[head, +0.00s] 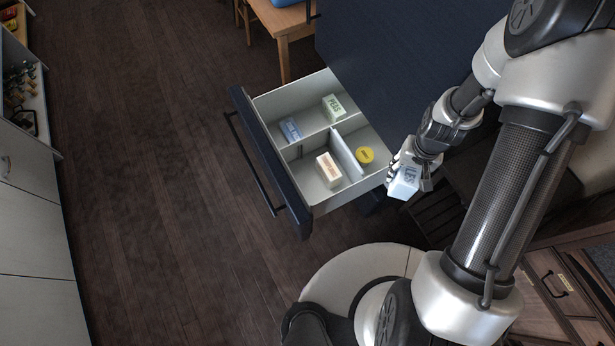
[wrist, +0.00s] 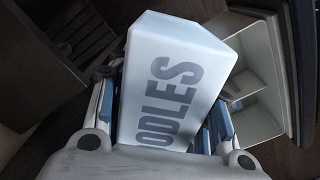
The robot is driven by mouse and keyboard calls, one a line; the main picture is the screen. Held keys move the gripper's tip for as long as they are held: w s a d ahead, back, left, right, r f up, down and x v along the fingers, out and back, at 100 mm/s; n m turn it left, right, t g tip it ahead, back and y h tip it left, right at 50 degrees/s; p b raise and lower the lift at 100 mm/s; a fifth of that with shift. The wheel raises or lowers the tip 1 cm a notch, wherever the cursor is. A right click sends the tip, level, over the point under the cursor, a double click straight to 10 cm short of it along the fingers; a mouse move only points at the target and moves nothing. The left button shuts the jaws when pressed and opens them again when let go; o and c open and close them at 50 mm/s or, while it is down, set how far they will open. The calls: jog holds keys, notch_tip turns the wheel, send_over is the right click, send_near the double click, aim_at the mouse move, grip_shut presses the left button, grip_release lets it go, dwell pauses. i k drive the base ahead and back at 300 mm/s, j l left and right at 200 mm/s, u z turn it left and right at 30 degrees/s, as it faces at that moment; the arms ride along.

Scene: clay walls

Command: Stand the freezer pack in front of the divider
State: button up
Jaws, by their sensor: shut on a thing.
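My gripper (head: 396,166) is shut on a pale white freezer pack (head: 405,183) just outside the right end of the open drawer. In the wrist view the pack (wrist: 172,70) lies between the blue-padded fingers and shows dark letters ending "ODLES"; its first letters are hidden. The pack is tilted in that view. The divider (head: 346,155) is a thin white upright panel in the drawer's near compartment. It stands between a cream box and a yellow-lidded round tub.
The dark-fronted drawer (head: 262,150) has pale inner walls. It holds the cream box (head: 328,170), the yellow-lidded tub (head: 365,155), a pack marked PEAS (head: 334,107) and a light blue pack (head: 290,129). Bare drawer floor shows around them. A wooden table (head: 283,25) stands behind.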

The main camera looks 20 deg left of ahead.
aim_at(306, 186)
jog(key=i+l+u, duration=0.1)
jog(key=u, duration=0.35)
jog(key=l+u, duration=0.3)
jog(key=u, duration=0.2)
jog(key=l+u, duration=0.25)
jog(key=u, duration=0.2)
jog(key=l+u, duration=0.25)
jog(key=u, duration=0.25)
jog(key=i+j+u, duration=0.15)
jog(key=i, duration=0.2)
